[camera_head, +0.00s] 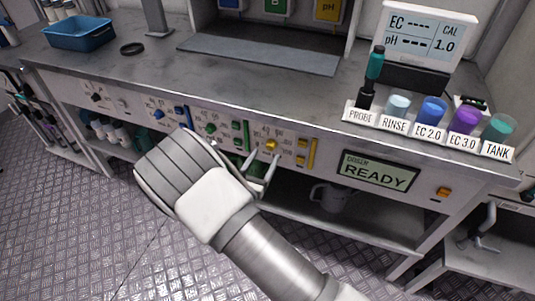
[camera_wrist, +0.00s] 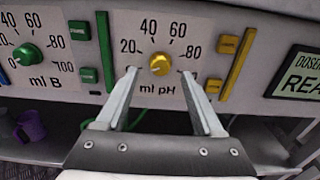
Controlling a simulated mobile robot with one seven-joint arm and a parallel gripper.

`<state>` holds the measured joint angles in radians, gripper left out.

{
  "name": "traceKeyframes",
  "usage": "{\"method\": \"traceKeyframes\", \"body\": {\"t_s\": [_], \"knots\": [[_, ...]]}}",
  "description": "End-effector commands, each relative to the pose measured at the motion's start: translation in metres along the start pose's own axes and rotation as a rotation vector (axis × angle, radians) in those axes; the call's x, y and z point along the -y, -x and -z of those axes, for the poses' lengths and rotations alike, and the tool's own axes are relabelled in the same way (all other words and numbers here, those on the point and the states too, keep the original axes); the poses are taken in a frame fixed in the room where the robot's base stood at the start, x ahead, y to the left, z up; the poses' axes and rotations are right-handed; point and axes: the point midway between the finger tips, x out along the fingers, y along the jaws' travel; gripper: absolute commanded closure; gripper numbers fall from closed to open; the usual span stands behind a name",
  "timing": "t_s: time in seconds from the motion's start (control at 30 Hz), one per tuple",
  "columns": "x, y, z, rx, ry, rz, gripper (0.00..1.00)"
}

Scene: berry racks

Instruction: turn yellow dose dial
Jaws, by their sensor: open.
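The yellow dose dial (camera_wrist: 160,64) is a round knob on the white panel, with a scale marked 20, 40, 60, 80 and the label "ml pH". In the head view the yellow dial (camera_head: 270,145) sits on the front panel under the counter edge. My gripper (camera_wrist: 160,78) is open, its two fingers on the left and right of the dial in the wrist view, apart from it in the picture. In the head view my gripper (camera_head: 260,168) is just below the dial. I cannot tell whether the fingertips touch the panel.
A green dial (camera_wrist: 27,54) labelled "ml B" is to the left, with a green bar (camera_wrist: 104,50) between. Yellow buttons (camera_wrist: 229,45) and a yellow bar (camera_wrist: 238,62) are on the right. The display (camera_head: 377,174) reads READY. Cups stand on the counter above.

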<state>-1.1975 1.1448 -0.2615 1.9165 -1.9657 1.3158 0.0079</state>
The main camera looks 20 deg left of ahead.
Motion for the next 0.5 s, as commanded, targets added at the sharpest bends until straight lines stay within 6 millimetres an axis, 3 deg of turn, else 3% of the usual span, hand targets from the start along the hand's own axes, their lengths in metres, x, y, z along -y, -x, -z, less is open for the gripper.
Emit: {"method": "traceKeyframes", "body": {"t_s": [0.2, 0.5], "knots": [[0.0, -0.026, 0.001, 0.0, 0.001, 0.001, 0.31], [0.0, -0.031, 0.0, 0.0, 0.001, 0.0, 0.31]]}}
